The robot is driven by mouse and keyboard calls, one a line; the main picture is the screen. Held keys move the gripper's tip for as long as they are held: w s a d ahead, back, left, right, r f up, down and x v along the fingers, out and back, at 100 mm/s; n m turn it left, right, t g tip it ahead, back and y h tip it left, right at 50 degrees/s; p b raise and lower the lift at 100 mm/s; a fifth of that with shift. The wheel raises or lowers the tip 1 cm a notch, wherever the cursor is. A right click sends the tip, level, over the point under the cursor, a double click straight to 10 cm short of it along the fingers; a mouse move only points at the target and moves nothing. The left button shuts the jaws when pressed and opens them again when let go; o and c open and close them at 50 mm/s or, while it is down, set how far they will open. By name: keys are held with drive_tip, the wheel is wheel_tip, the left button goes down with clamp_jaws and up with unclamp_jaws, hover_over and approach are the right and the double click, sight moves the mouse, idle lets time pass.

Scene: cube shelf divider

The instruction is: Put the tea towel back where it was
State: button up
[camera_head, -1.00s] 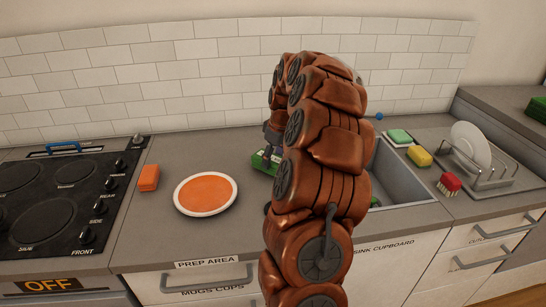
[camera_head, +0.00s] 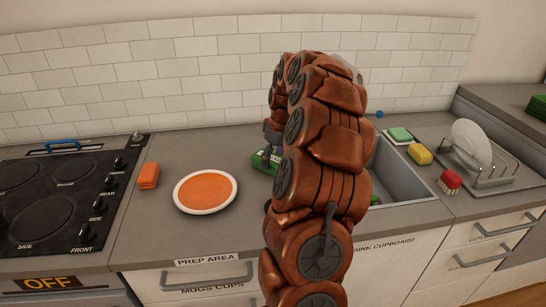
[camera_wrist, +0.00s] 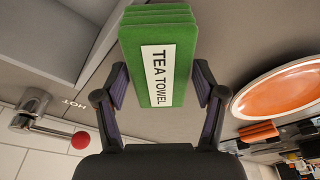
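The tea towel is a folded green stack with a white "TEA TOWEL" label. In the wrist view the tea towel (camera_wrist: 187,70) is between the two fingers of my gripper (camera_wrist: 160,65), one along each long side. The fingertips are close to its edges; I cannot tell whether they press on it. In the head view a corner of the tea towel (camera_head: 258,161) shows low over the counter, left of the sink. My arm hides the rest of it and most of my gripper (camera_head: 271,140). Whether it rests on the counter is unclear.
An orange plate with a white rim (camera_head: 206,212) and an orange block (camera_head: 149,176) are to the left, beside the hob (camera_head: 60,200). The sink (camera_head: 408,187) is to the right, with sponges, a red brush (camera_head: 450,181) and a dish rack (camera_head: 492,177) beyond. A tap (camera_wrist: 30,105) shows in the wrist view.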

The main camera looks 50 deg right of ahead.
sight(277, 160)
drive_tip(key=o, duration=0.6)
drive_tip(key=shift+c, duration=0.2)
drive_tip(key=shift+p+v, duration=0.5)
drive_tip(key=shift+v, duration=3.55)
